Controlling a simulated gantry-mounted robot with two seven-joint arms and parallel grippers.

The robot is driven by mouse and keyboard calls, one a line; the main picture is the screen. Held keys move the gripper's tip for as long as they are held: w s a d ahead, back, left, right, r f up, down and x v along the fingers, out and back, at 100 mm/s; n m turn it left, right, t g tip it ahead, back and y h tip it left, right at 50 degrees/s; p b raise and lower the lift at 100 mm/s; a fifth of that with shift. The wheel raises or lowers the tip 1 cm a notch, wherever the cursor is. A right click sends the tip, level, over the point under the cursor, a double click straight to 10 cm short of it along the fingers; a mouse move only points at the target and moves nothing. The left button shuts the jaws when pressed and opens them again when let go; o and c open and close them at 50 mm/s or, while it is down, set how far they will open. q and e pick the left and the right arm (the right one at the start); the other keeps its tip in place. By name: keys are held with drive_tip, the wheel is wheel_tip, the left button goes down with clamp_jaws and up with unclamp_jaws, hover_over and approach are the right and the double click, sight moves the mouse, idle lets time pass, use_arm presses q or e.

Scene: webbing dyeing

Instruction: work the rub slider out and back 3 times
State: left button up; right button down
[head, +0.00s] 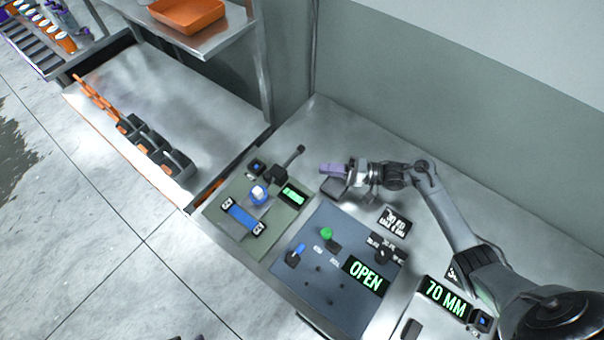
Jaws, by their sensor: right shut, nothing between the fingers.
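On the grey-green panel (285,232) a blue strip (243,218) lies between two dark end pieces with white marks. A dark lever (292,156) rises at the back of the panel. My right gripper (324,169), with purple fingers, is shut and empty. It appears above the bench to the right of the lever, apart from the knob and strip. My left gripper is not in view.
A "70 MM" display (446,298) lies near my right arm. A steel table (200,85) with black bins (152,145) is at left. The back bench is mostly clear.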

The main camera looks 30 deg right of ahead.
drive_tip(key=x, duration=1)
drive_tip(key=shift+a+r, duration=0.2)
drive_tip(key=shift+a, duration=0.05)
drive_tip(key=shift+s+a+p, duration=0.25)
drive_tip(key=shift+a+p, duration=0.1)
drive_tip(key=shift+a, duration=0.65)
drive_tip(key=shift+s+a, duration=0.15)
drive_tip(key=shift+a, duration=0.55)
drive_tip(key=shift+f, duration=0.1)
